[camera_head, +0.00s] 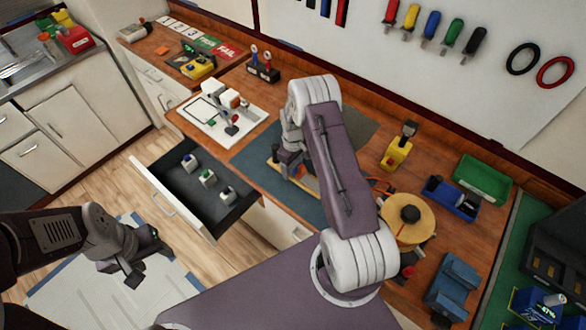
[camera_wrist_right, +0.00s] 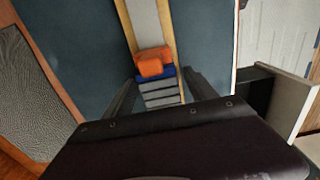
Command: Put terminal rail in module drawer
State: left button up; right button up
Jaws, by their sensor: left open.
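The terminal rail (camera_wrist_right: 160,85) lies on the blue mat, a pale strip carrying orange, blue and grey blocks. In the head view only part of it (camera_head: 273,163) shows beside my right arm. My right gripper (camera_head: 285,168) is low over it; in the wrist view its open fingers (camera_wrist_right: 160,88) stand on either side of the blocks, with narrow gaps. The module drawer (camera_head: 163,196) is pulled open below the bench, left of the mat, with three small modules (camera_head: 207,177) in a row inside. My left gripper (camera_head: 138,270) is open and empty, left of and in front of the drawer.
The blue mat (camera_head: 252,158) covers the bench beside the drawer. A white fixture board (camera_head: 200,125) stands behind the drawer. To the right are a yellow tool (camera_head: 396,152), a yellow spool (camera_head: 395,230), a green tray (camera_head: 484,178) and a blue bin (camera_head: 452,198).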

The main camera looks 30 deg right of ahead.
aim_at(295, 165)
grip_shut()
jog(key=shift+r, duration=0.15)
jog(key=shift+w+r, duration=0.1)
jog(key=shift+r, duration=0.15)
jog(key=r, duration=0.1)
jog(key=r+b, duration=0.1)
jog(key=s+r+b, duration=0.1)
jog(key=shift+d+r, duration=0.3)
jog(key=shift+r, duration=0.1)
jog(key=s+d+r+b, duration=0.2)
jog(key=s+d+r, duration=0.3)
jog(key=s, duration=0.4)
jog(key=shift+s+r, duration=0.2)
jog(key=shift+r, duration=0.55)
